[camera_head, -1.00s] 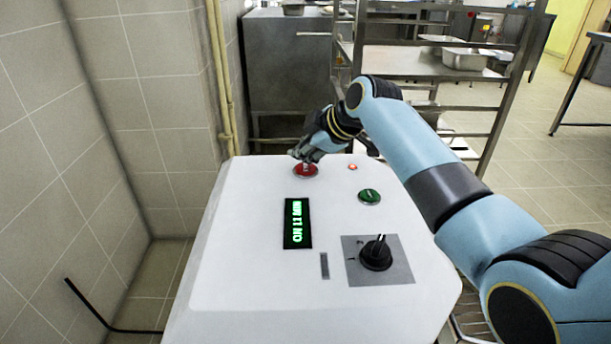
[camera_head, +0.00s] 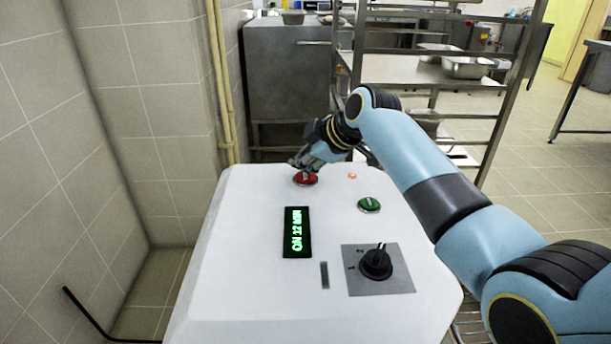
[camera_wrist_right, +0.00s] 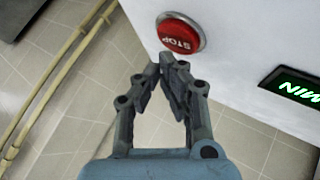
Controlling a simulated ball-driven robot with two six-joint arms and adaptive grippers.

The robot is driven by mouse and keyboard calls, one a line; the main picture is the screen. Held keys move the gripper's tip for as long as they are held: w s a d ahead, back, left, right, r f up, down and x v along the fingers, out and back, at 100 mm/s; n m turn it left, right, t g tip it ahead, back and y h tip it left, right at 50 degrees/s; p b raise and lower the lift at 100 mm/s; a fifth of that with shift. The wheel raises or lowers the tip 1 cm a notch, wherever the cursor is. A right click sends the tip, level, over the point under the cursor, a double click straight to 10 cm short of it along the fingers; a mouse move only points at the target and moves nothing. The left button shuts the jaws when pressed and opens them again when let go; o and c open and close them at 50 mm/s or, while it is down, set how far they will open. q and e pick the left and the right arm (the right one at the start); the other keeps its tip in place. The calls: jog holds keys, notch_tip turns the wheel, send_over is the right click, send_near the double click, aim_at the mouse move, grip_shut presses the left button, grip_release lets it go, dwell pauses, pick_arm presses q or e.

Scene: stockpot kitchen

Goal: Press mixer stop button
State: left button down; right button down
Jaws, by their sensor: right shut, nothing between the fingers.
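The red stop button (camera_head: 306,180) is at the far end of the white mixer's (camera_head: 240,250) top panel. Its STOP label reads upside down in the right wrist view (camera_wrist_right: 180,34). My right gripper (camera_head: 298,164) is shut and empty, its fingertips close by the button's far-left side in the head view. In the right wrist view the closed fingertips (camera_wrist_right: 167,58) show just below the button's rim; whether they touch it I cannot tell. My left gripper is not in view.
A green button (camera_head: 369,205) and a black rotary knob (camera_head: 376,262) sit on the same panel. A tiled wall (camera_head: 60,150) and yellow pipes (camera_head: 221,90) are at left. A metal rack (camera_head: 430,72) stands behind the mixer.

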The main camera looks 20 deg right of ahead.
aim_at(303, 177)
jog(key=shift+f, duration=0.15)
dwell(0.3)
jog(key=shift+f, duration=0.7)
dwell(0.8)
jog(key=shift+r, duration=0.1)
jog(key=shift+r+p, duration=0.6)
jog(key=shift+r, duration=0.15)
notch_tip(303, 177, up, 5)
jog(key=p, duration=0.4)
jog(key=shift+r+p, duration=0.1)
jog(key=shift+p, duration=0.25)
